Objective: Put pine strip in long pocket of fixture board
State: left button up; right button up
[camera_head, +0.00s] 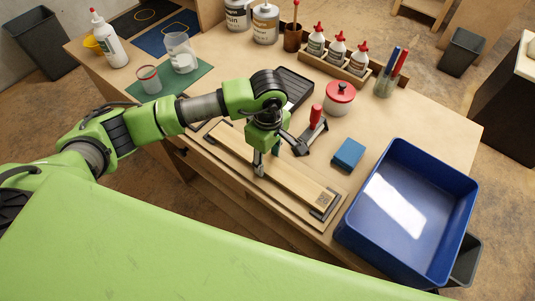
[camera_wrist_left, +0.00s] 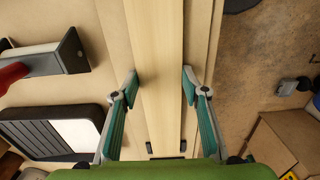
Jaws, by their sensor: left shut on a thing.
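The pine strip (camera_head: 297,183) is long and pale, with a dark printed mark near its right end. It lies lengthwise along the fixture board (camera_head: 288,208), between dark end pieces; I cannot tell whether it is fully down in the long pocket. My left gripper (camera_head: 265,166) points down and is shut on the strip near its middle. In the left wrist view, the gripper's teal-padded fingers (camera_wrist_left: 160,86) are on either side of the strip (camera_wrist_left: 155,40). The part of the strip under my wrist is hidden. My right gripper is not in view.
A blue block (camera_head: 348,155) and a large blue bin (camera_head: 455,185) are to the right. A red-lidded pot (camera_head: 339,97) and glue bottles (camera_head: 337,49) stand farther back.

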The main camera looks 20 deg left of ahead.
aim_at(268, 162)
pick_arm(q)
jog(key=shift+f+b, duration=0.25)
jog(key=shift+b, duration=0.1)
jog(key=o, duration=1.4)
jog(key=shift+r, duration=0.1)
jog(key=shift+c, duration=0.2)
jog(key=shift+r+p, duration=0.25)
jog(key=shift+p, duration=0.15)
notch_tip(268, 162, up, 12)
jog(key=b, duration=0.4)
jog(key=shift+f, duration=0.1)
